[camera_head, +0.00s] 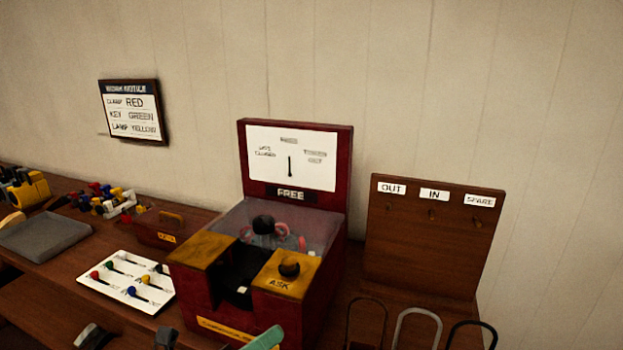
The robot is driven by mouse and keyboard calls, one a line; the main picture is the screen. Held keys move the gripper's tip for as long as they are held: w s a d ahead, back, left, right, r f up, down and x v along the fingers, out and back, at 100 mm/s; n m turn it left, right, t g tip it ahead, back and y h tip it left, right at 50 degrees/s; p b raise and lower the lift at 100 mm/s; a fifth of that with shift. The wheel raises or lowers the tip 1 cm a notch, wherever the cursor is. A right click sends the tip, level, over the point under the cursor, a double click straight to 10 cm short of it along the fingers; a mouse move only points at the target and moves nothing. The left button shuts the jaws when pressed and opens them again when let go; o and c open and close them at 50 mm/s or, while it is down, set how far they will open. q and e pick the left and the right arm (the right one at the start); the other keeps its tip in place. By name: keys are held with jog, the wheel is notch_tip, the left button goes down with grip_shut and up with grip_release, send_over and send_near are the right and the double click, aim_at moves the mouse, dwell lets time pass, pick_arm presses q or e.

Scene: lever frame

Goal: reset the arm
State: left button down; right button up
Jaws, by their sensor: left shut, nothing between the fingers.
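Several levers with coloured knobs show on a white panel (127,282) at left centre. A red cabinet (225,318) stands in the middle, with a dial board (291,158), a "FREE" label (291,194) and a dark knob (289,267) above the word "ASK". My right gripper is not in view. I cannot tell which part the task calls the arm.
A wooden board (431,240) reads "OUT", "IN" and "SPARE". Three loop shapes stand in front of it. A teal bar (264,338) shows at the bottom edge. A grey tray (43,238) lies at left. A notice (133,112) hangs on the wall.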

pick_arm(q)
jog(key=s+a+f+n+t+y, duration=0.1)
jog(key=a+f+n+t+y, duration=0.35)
jog(key=f+n+y, duration=0.55)
jog(key=s+a+f+n+t+y, duration=0.1)
jog(key=a+f+n+t+y, duration=0.3)
jog(key=f+n, duration=0.95)
jog(key=s+a+f+n+g+y, duration=0.2)
jog(key=s+f+n+g, duration=0.2)
jog(key=s+f+n, duration=0.3)
jog(key=s+a+f+n+g+y+p, duration=0.1)
jog(key=s+a+f+n+g+y, duration=0.2)
jog(key=s, duration=0.9)
notch_tip(320, 180, down, 6)
jog(key=n+g, duration=0.2)
jog(key=n, duration=0.2)
jog(key=shift+s+a, duration=0.2)
jog(key=shift+s, duration=0.1)
